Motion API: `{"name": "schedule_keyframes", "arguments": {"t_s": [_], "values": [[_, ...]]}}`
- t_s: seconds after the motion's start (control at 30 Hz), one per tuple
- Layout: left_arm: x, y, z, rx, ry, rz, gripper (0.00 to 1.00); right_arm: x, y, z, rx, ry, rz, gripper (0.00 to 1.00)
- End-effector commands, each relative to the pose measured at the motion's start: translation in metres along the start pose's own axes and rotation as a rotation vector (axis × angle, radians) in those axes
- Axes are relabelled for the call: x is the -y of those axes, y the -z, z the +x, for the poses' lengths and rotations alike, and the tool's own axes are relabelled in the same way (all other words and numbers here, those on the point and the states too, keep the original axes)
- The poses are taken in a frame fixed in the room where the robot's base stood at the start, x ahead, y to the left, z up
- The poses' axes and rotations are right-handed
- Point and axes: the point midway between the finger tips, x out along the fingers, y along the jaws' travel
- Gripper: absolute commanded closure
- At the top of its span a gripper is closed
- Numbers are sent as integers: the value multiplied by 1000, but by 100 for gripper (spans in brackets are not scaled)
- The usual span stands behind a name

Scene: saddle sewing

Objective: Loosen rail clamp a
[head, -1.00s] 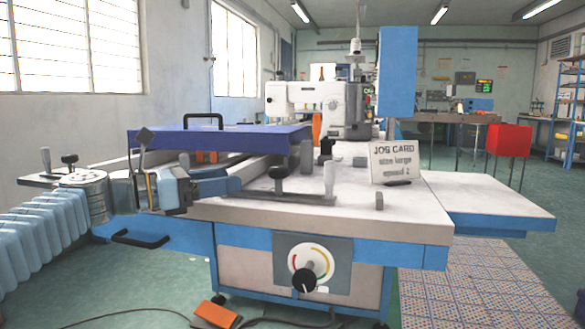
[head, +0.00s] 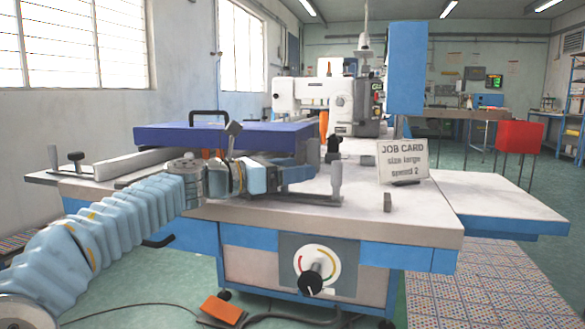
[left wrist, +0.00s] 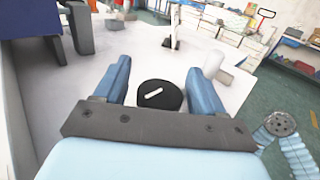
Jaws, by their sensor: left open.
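A black round clamp knob with a white line (left wrist: 159,95) shows in the left wrist view, between the two blue fingers of my left gripper (left wrist: 158,68). The fingers are open, one on each side, with a narrow gap to the knob. In the head view my left gripper (head: 264,178) is over the near rail of the white table, and it hides this knob. A second black clamp knob (head: 75,157) stands at the table's far left end. I cannot tell which knob is labelled a. My right gripper is not in view.
A grey upright post (head: 336,180) stands just right of my left gripper. A blue box-like cover with a black handle (head: 220,137) is behind it. The job card (head: 402,162) and a small grey peg (head: 387,203) are further right. A dial (head: 316,265) is on the front.

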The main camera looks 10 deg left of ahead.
Motion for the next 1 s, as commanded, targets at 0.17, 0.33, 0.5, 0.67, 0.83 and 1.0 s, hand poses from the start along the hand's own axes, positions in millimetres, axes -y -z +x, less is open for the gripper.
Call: {"name": "schedule_keyframes", "arguments": {"t_s": [0.17, 0.33, 0.5, 0.67, 0.83, 1.0], "values": [[0, 0, 2, 1, -1, 1, 30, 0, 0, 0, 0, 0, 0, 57], [0, 0, 2, 0, -1, 1, 40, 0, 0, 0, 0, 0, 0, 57], [0, 0, 2, 0, 0, 1, 66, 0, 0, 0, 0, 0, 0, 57], [0, 0, 2, 0, -1, 1, 83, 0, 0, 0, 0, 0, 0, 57], [0, 0, 2, 0, -16, 1, 83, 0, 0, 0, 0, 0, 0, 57], [0, -1, 1, 0, -72, 3, 83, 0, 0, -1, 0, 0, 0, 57]]}}
